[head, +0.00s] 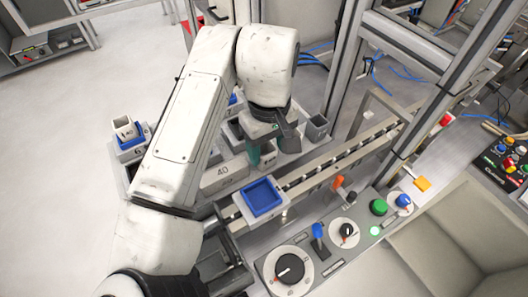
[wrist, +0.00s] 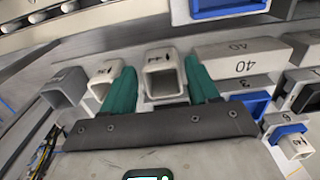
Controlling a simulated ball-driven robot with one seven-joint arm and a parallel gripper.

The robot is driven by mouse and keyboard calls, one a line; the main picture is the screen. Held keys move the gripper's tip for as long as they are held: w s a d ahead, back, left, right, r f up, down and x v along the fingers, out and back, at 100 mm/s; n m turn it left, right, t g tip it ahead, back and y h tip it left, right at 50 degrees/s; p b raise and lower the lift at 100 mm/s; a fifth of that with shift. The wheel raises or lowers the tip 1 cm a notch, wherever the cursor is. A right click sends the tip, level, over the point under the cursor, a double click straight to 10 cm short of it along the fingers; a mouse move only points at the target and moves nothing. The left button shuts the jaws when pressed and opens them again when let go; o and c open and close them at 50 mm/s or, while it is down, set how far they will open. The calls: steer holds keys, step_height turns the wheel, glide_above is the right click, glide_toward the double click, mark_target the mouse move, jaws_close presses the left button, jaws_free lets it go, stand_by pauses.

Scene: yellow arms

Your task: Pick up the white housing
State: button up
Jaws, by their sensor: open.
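My gripper (wrist: 160,68) is open, its two green fingers on either side of a pale, square hollow housing (wrist: 178,84) in the wrist view. I cannot tell whether the fingers touch it. A whiter hollow housing (wrist: 101,69) stands just left of the left finger, and a grey one (wrist: 63,86) is further left. Another white housing (wrist: 297,147) sits on a blue holder at the right; in the head view this housing (head: 125,127) is at the left. In the head view my gripper (head: 261,154) is low among the housings, partly hidden by my arm.
A pale block marked 40 (head: 222,174) lies left of my gripper. A control panel (head: 340,240) with knobs and levers is nearest. A metal frame post (head: 345,60) rises behind. Open floor lies left.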

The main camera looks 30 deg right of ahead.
mark_target(268, 158)
steer(key=shift+s+a+f, duration=0.1)
steer(key=shift+f, duration=1.7)
steer(key=c, duration=0.7)
